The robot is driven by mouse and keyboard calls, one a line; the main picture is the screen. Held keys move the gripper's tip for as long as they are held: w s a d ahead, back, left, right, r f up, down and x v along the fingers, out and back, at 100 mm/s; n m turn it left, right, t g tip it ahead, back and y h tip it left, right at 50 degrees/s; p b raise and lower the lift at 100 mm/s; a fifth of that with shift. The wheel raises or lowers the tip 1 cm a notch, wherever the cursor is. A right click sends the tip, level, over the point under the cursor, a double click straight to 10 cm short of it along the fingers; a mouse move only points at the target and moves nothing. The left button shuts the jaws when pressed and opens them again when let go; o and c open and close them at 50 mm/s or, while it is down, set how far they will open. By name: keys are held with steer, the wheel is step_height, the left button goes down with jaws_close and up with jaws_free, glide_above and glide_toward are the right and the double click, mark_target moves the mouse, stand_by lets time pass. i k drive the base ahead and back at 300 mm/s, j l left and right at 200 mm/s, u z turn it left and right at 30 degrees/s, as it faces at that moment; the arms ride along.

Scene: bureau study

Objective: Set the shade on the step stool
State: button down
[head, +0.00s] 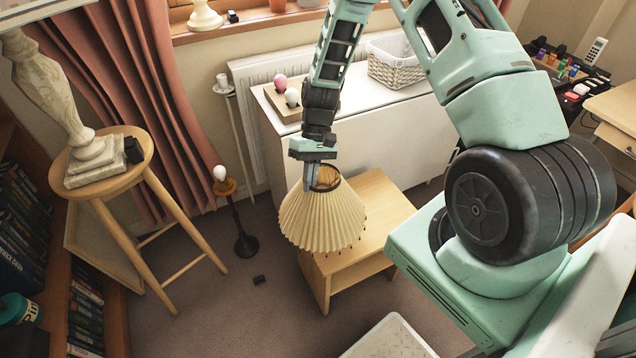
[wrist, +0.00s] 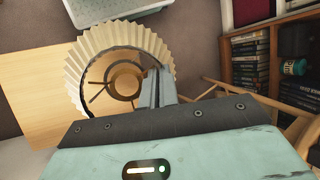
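The cream pleated shade (head: 322,216) hangs upright, narrow end up, at the left side of the light wood step stool (head: 378,204) in the head view. My gripper (head: 311,184) points down and is shut on the shade's upper rim. In the wrist view the shade (wrist: 76,75) is seen from above, with its ring and spokes inside. My gripper's fingers (wrist: 157,88) meet its rim on the right. The step stool (wrist: 35,95) spreads out to the left and partly under the shade. I cannot tell whether the shade's lower edge touches the stool.
A round stool (head: 110,180) holds a marble-like lamp base. A white cabinet (head: 375,125) stands behind. A white tray (head: 390,340) lies in front.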

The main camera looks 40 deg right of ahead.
mark_target(364, 209)
steer(key=i+l+z, duration=0.1)
steer(key=z, duration=0.2)
steer(key=i+l+z, duration=0.15)
steer(key=z, duration=0.15)
steer(key=j+z, duration=0.2)
steer(key=z, duration=0.7)
